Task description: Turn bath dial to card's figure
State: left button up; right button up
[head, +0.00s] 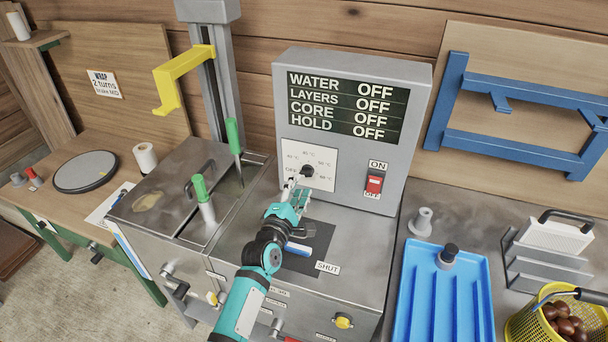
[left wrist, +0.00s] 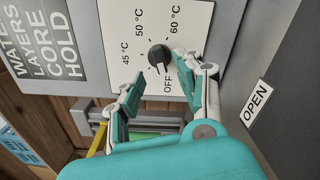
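The bath dial (head: 307,171) is a small black knob on a white plate (head: 322,151) marked OFF and temperatures up to 60 °C. In the left wrist view the dial (left wrist: 159,56) has its light mark towards OFF. My left gripper (head: 297,184) is right in front of the plate. In the left wrist view its fingers (left wrist: 156,78) are spread, one on each side of the dial's lower edge, with nothing between them. I cannot tell whether a finger touches the knob. A small card (head: 104,84) on the left board reads "2 turns" and "MID"; no temperature on it is readable.
The display (head: 347,107) reads OFF on every line. A red switch (head: 374,183) sits right of the dial. A blue-handled lever (head: 297,248) lies below, beside a SHUT label. Green-handled tools stand left; a blue tray (head: 407,300) and a yellow basket (head: 522,318) are right.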

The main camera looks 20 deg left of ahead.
aim_at(304, 176)
pick_arm(q)
jog(key=w, duration=0.4)
jog(key=shift+w, duration=0.35)
jog(key=shift+w+d, duration=0.1)
jog(key=shift+w, duration=0.05)
grip_shut()
pick_arm(e)
jog(key=shift+a+r, duration=0.1)
jog(key=shift+r, duration=0.05)
